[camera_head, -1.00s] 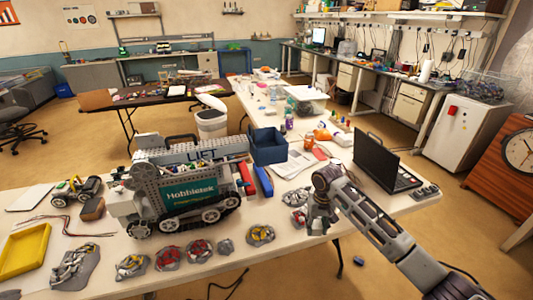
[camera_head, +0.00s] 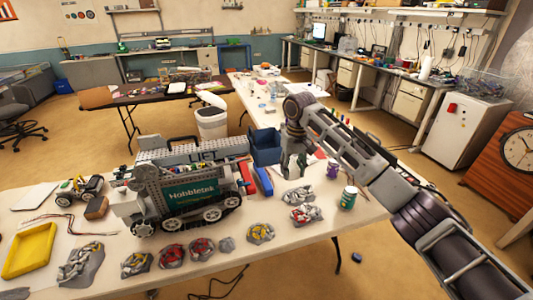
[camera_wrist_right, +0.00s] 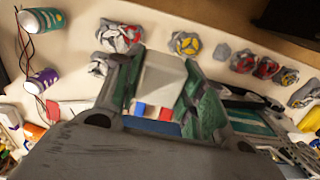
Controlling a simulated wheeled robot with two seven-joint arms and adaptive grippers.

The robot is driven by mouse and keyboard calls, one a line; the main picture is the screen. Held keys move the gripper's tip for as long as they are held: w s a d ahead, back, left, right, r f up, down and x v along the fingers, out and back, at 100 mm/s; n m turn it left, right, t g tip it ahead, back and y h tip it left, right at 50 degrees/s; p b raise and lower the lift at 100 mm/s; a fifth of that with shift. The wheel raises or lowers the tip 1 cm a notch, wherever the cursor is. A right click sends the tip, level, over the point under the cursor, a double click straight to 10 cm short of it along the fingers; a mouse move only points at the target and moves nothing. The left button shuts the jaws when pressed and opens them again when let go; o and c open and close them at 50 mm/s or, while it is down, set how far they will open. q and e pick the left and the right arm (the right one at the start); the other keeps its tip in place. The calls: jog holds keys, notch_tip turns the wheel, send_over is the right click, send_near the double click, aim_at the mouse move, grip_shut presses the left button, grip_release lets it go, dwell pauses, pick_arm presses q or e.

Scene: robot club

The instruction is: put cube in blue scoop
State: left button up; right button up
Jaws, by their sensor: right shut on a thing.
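My right gripper (camera_head: 296,168) is above the table, just right of the blue open-topped scoop (camera_head: 265,147), and points down. In the right wrist view its two green-sided fingers (camera_wrist_right: 165,95) are shut on a pale grey cube (camera_wrist_right: 163,72). In the head view the cube is hard to make out between the fingers. The scoop stands upright, and my arm hides part of its right side. A blue strip of it shows below the fingers in the right wrist view (camera_wrist_right: 160,128). My left gripper is not in view.
A toy tracked vehicle (camera_head: 185,190) stands left of the scoop. Red (camera_head: 247,178) and blue (camera_head: 263,180) bars lie in front of the scoop. A green bottle (camera_head: 349,198) and a purple one (camera_head: 333,169) stand to the right. Several part piles line the front edge.

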jog(key=s+a+r+n+p, duration=0.2)
jog(key=a+r+n, duration=0.2)
jog(key=a+r, duration=0.45)
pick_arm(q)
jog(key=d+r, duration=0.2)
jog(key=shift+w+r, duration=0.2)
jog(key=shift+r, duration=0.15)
pick_arm(e)
jog(key=s+f+n, duration=0.2)
jog(key=s+n, duration=0.6)
jog(key=n, duration=0.3)
jog(key=shift+s+f+n, duration=0.2)
jog(key=shift+s+n, duration=0.1)
jog(key=shift+s, duration=0.1)
